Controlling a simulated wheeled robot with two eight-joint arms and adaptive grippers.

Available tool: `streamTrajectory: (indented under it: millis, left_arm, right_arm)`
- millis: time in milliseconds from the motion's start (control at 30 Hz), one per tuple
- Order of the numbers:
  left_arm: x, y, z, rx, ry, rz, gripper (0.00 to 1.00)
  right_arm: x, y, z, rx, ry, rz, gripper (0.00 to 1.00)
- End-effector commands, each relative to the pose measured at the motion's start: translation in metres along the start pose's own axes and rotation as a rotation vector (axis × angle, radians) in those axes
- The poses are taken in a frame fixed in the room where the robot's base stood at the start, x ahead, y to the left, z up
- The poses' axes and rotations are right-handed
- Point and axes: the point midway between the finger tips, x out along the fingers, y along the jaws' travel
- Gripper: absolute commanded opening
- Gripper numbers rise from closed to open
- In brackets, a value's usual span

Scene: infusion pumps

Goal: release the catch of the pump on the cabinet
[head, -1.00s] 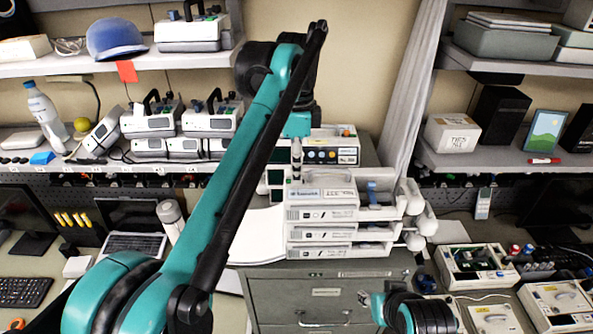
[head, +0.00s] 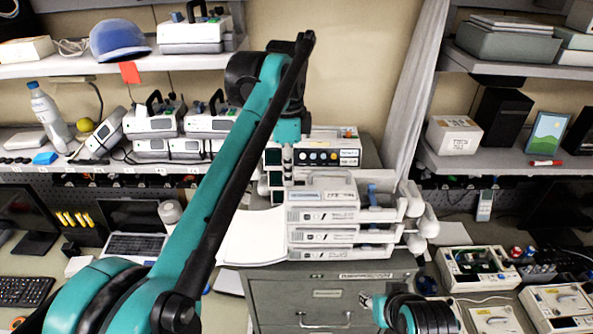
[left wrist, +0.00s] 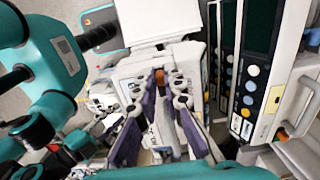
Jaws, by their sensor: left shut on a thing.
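A stack of white pumps (head: 322,218) stands on the grey cabinet (head: 328,293) in the head view. Behind it is a pump with a dark button panel (head: 322,157), whose coloured buttons also show at the right of the left wrist view (left wrist: 248,100). My left gripper (head: 287,168) points down just behind the stack's left end, partly hidden by my arm. In the left wrist view its purple fingers (left wrist: 169,78) are close together at the tips, around a small orange-red part, seemingly the catch (left wrist: 169,71). The catch's outline is mostly hidden.
Shelves with more pumps (head: 153,118) are at the left. A grey curtain (head: 415,85) hangs at the right.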

Motion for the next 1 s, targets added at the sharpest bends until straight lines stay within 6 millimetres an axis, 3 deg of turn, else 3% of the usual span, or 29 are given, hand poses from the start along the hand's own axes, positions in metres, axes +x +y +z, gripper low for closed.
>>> streamTrajectory:
  millis: [167,200,267,300,667,1000]
  left_arm:
    - [-0.001,0.000,0.001,0.000,-0.002,0.000,0.00]
    - [-0.001,0.000,0.001,0.000,-0.002,0.000,0.14]
    - [-0.001,0.000,0.001,0.000,-0.002,0.000,0.30]
    - [-0.001,0.000,0.000,-0.001,-0.002,0.000,0.31]
    - [-0.007,0.000,0.000,0.000,-0.001,0.000,0.31]
    - [-0.057,0.000,0.001,-0.001,-0.001,0.000,0.31]
  right_arm:
    - [0.000,0.000,0.000,0.000,0.000,0.000,0.40]
    - [0.000,0.000,0.000,0.000,0.000,0.000,0.40]
    - [0.000,0.000,0.000,0.000,0.000,0.000,0.40]
    - [0.000,0.000,0.000,0.000,0.000,0.000,0.40]
    - [0.000,0.000,0.000,0.000,0.000,0.000,0.40]
    - [0.000,0.000,0.000,0.000,0.000,0.000,0.40]
